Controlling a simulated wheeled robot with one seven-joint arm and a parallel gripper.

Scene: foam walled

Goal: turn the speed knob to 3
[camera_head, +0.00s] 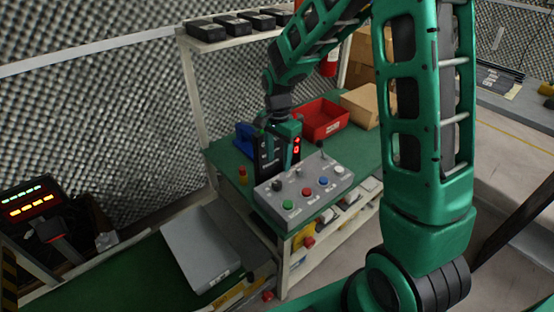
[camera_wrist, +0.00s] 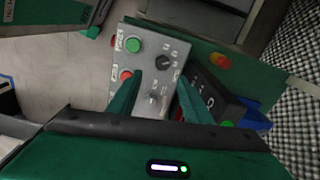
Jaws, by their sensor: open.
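The grey control box (camera_head: 290,181) stands on the green bench, with a row of green, red, blue and white buttons along its front. A black knob (camera_head: 278,186) sits at its left behind the green button; it also shows in the wrist view (camera_wrist: 164,62) with a pale pointer mark. My gripper (camera_head: 291,160) is open above the back of the box. In the wrist view its fingers (camera_wrist: 160,82) stand either side of a small silvery control (camera_wrist: 154,97), apparently not touching it. The labels are too small to read, so I cannot tell which control is the speed knob.
A dark display unit (camera_wrist: 213,95) stands right behind the box, close to one finger. A red bin (camera_head: 322,120), a blue bin (camera_head: 244,135) and a cardboard box (camera_head: 361,104) are on the bench. A red and yellow button (camera_head: 243,174) stands left of the control box.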

